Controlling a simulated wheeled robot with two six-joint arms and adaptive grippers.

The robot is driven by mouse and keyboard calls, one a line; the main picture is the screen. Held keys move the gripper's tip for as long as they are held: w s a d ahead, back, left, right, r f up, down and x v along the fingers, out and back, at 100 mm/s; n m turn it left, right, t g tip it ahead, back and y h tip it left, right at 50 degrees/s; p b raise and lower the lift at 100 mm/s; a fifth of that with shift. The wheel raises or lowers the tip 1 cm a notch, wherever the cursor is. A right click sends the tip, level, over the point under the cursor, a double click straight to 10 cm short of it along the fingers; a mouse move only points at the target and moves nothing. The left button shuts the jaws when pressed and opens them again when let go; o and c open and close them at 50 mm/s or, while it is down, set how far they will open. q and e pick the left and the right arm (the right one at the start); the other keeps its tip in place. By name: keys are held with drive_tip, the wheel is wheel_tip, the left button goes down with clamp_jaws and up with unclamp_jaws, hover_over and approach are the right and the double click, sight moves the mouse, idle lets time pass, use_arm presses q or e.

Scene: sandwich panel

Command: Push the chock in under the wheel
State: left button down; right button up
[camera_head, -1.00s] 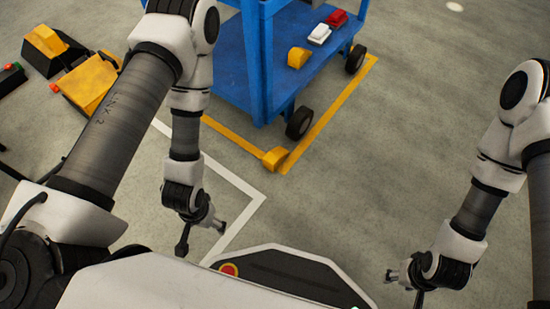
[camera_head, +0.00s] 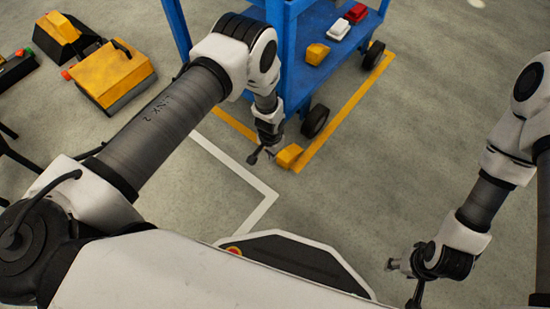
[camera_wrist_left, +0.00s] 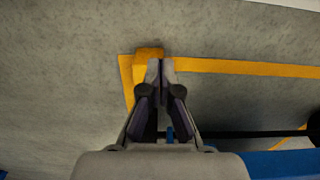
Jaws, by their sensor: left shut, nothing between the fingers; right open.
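The yellow chock (camera_head: 289,156) lies on the floor at the corner of the yellow floor lines, a little short of the near black wheel (camera_head: 315,121) of the blue cart and apart from it. My left gripper (camera_head: 262,156) is low, just left of the chock in the head view. In the left wrist view my left gripper (camera_wrist_left: 160,68) is shut and empty, its tips over or against the chock (camera_wrist_left: 149,53); I cannot tell whether they touch. My right gripper (camera_head: 401,284) is open and empty above the floor at the lower right, far from the chock.
The blue cart (camera_head: 300,75) carries another yellow chock (camera_head: 317,54), a white item (camera_head: 340,31) and a red item (camera_head: 356,13) on its shelf. Yellow equipment (camera_head: 115,78) stands at the left. The floor between my right arm and the cart is clear.

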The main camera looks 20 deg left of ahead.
sight(279, 169)
use_arm(q)
drive_tip(key=f+b, duration=0.2)
drive_tip(key=f, duration=0.1)
drive_tip(key=s+f+b, duration=0.1)
drive_tip(key=f+b, duration=0.1)
drive_tip(key=f, duration=0.2)
drive_tip(key=s+f+b, duration=0.1)
drive_tip(key=f+b, duration=0.1)
drive_tip(key=f, duration=0.2)
drive_tip(key=shift+d, duration=0.3)
drive_tip(key=w+b, duration=0.1)
drive_tip(key=w+d+b, duration=0.1)
drive_tip(key=w, duration=0.1)
drive_tip(key=shift+w+f, duration=0.1)
drive_tip(key=shift+f, duration=0.05)
drive_tip(key=shift+w+d+b, duration=0.2)
drive_tip(key=shift+w+b, duration=0.1)
drive_tip(key=shift+r, duration=0.2)
use_arm(e)
wheel_tip(279, 169, down, 8)
use_arm(q)
drive_tip(key=shift+w, duration=0.1)
use_arm(e)
drive_tip(key=shift+w+d, duration=0.15)
